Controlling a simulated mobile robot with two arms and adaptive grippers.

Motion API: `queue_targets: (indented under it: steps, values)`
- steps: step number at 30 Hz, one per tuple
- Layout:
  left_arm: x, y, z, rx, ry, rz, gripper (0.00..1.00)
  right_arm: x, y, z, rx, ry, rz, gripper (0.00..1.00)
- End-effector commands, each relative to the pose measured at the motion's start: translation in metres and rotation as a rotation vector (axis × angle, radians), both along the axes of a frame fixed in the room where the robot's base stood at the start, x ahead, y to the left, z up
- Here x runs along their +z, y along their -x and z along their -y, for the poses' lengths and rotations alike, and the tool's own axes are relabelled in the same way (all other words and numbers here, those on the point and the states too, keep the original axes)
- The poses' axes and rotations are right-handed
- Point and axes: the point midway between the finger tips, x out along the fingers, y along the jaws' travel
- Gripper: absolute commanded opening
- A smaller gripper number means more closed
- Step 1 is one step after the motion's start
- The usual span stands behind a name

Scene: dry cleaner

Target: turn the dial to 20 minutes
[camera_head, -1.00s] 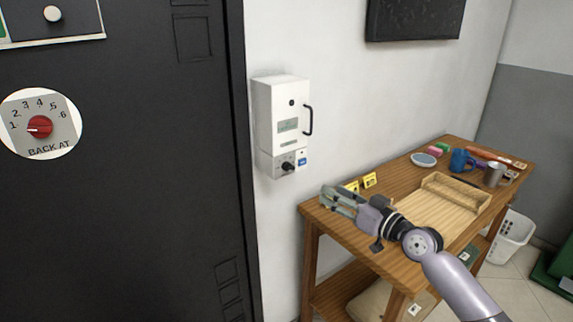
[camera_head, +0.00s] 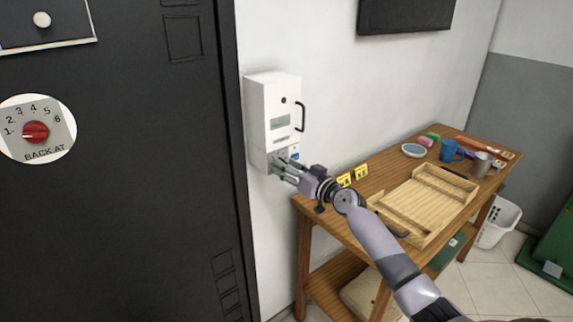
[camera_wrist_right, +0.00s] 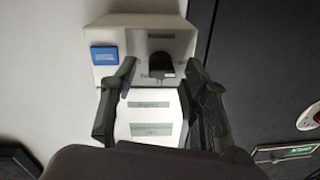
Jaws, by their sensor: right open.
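A white wall box (camera_head: 272,100) with a small display and a black handle hangs on the white wall. Its lower panel carries a dark dial, hidden behind my right gripper in the head view. In the right wrist view the black dial (camera_wrist_right: 161,66) shows on the panel, with a blue button (camera_wrist_right: 104,56) beside it. My right gripper (camera_head: 278,163) is open in front of that panel; in the wrist view its fingers (camera_wrist_right: 161,68) stand apart on either side of the dial. I cannot tell whether they touch it. The dial's marks are unreadable. My left gripper is not in view.
A dark door with a red "BACK AT" dial (camera_head: 36,132) stands at the left. A wooden table (camera_head: 333,215) below right holds a wooden tray (camera_head: 459,187), yellow cards (camera_head: 361,172), a blue mug (camera_head: 450,151) and a metal cup (camera_head: 482,163).

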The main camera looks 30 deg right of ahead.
Motion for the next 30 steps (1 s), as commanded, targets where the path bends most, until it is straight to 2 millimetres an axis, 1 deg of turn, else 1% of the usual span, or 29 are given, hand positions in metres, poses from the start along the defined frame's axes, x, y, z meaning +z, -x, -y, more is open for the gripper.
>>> queue_targets:
  steps: [4,12,30]
  values:
    - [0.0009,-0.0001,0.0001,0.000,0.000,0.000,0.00,0.0000,-0.0064,-0.0018,0.001,-0.002,-0.001,0.42]
    - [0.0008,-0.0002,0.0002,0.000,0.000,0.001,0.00,-0.0005,-0.0069,-0.0017,0.001,-0.001,-0.001,0.41]
    - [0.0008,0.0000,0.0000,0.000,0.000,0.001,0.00,-0.0002,-0.0067,-0.0013,0.001,0.000,-0.001,0.01]
